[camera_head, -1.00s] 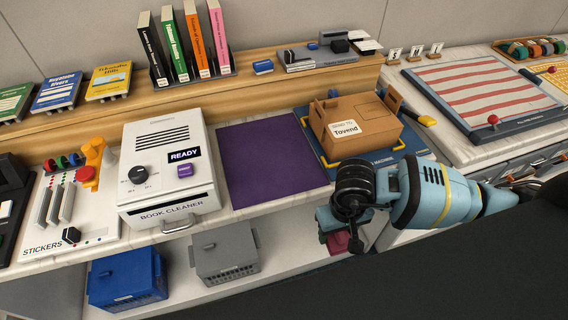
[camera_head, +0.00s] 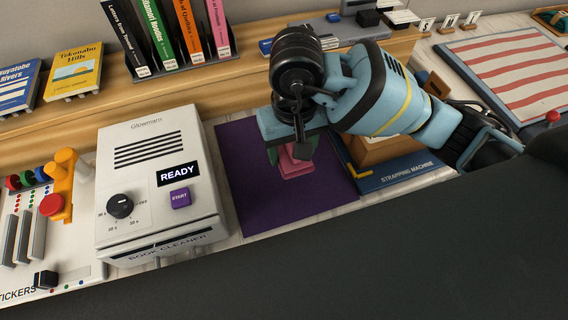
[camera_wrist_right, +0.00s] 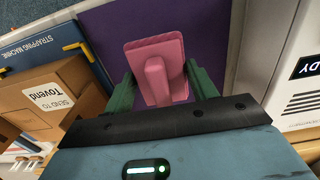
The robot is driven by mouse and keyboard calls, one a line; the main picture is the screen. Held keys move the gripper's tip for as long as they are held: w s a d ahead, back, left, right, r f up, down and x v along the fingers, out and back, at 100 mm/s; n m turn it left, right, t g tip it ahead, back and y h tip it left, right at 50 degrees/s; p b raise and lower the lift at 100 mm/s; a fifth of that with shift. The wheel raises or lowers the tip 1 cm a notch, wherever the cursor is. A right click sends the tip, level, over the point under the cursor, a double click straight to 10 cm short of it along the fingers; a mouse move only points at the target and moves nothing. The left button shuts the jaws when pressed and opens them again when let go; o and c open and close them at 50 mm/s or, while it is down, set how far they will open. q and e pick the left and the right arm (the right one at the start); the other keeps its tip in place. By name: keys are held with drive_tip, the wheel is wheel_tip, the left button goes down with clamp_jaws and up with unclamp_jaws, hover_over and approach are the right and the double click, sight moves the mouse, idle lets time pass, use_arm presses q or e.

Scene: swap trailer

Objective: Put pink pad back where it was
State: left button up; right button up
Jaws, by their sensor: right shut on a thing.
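The pink pad (camera_head: 295,163) is a small pink block with a handle, partly hidden by my gripper in the head view. My right gripper (camera_head: 290,148) is over the purple mat (camera_head: 250,205). It is shut on the pink pad. In the right wrist view the pink pad (camera_wrist_right: 155,62) sits between the green fingers of my right gripper (camera_wrist_right: 158,88), with the purple mat (camera_wrist_right: 112,25) beneath. I cannot tell whether the pad touches the mat. My left gripper is not in view.
The book cleaner (camera_head: 160,185), showing READY, stands left of the mat. The strapping machine (camera_head: 400,178) with a cardboard box (camera_head: 385,150) is to the right. A wooden shelf (camera_head: 230,85) with several books runs behind. A sticker station (camera_head: 35,225) is at far left.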

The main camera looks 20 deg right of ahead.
drive_tip(key=shift+r, duration=0.15)
drive_tip(key=shift+s, duration=0.1)
hover_over(291, 183)
wheel_tip(291, 183, down, 5)
drive_tip(key=shift+s+f, duration=0.1)
drive_tip(key=shift+f, duration=0.65)
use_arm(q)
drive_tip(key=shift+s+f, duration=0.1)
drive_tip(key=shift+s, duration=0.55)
use_arm(e)
drive_tip(key=shift+f, duration=1.75)
drive_tip(key=shift+f, duration=0.15)
drive_tip(key=o, duration=1)
